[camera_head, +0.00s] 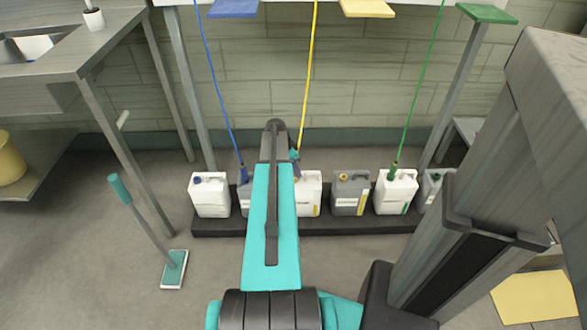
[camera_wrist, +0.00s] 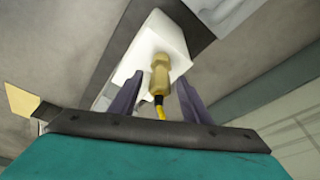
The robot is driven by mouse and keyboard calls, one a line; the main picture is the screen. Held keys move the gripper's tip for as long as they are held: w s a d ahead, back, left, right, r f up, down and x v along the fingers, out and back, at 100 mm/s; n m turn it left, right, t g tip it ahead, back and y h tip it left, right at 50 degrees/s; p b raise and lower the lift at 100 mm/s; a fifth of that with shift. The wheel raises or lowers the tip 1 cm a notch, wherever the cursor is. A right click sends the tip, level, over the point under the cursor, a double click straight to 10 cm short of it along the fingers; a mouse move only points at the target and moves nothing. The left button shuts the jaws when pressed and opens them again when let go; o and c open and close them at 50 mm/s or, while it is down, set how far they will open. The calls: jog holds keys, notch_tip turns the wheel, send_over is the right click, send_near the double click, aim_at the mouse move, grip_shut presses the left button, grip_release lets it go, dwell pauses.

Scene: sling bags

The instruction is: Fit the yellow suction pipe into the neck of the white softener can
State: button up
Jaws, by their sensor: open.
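The yellow suction pipe (camera_head: 308,80) hangs from above and runs down behind my arm in the head view. In the wrist view its thick tan-yellow end piece (camera_wrist: 160,72) lies between the two fingers of my gripper (camera_wrist: 160,84), with gaps on both sides. The fingers are open and apart from it. The white softener can (camera_head: 312,196), with a yellow label, stands on the dark plinth, partly behind my arm. In the wrist view the can (camera_wrist: 152,38) is just beyond the end piece. The end piece overlaps its top; I cannot tell whether it is in the neck.
Other white and grey cans, including a grey one (camera_head: 350,194), stand along the plinth (camera_head: 340,226). A blue pipe (camera_head: 218,85) and a green pipe (camera_head: 418,85) reach cans on either side. A scrubber (camera_head: 174,268) stands at left. The left floor is mostly clear.

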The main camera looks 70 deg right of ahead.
jog(key=shift+r, duration=0.1)
jog(key=p+v, duration=0.2)
jog(key=v, duration=1.1)
jog(key=shift+w+r+p, duration=0.2)
jog(key=shift+r+p, duration=0.05)
jog(key=shift+p, duration=0.15)
jog(key=shift+a, duration=0.1)
dwell(0.3)
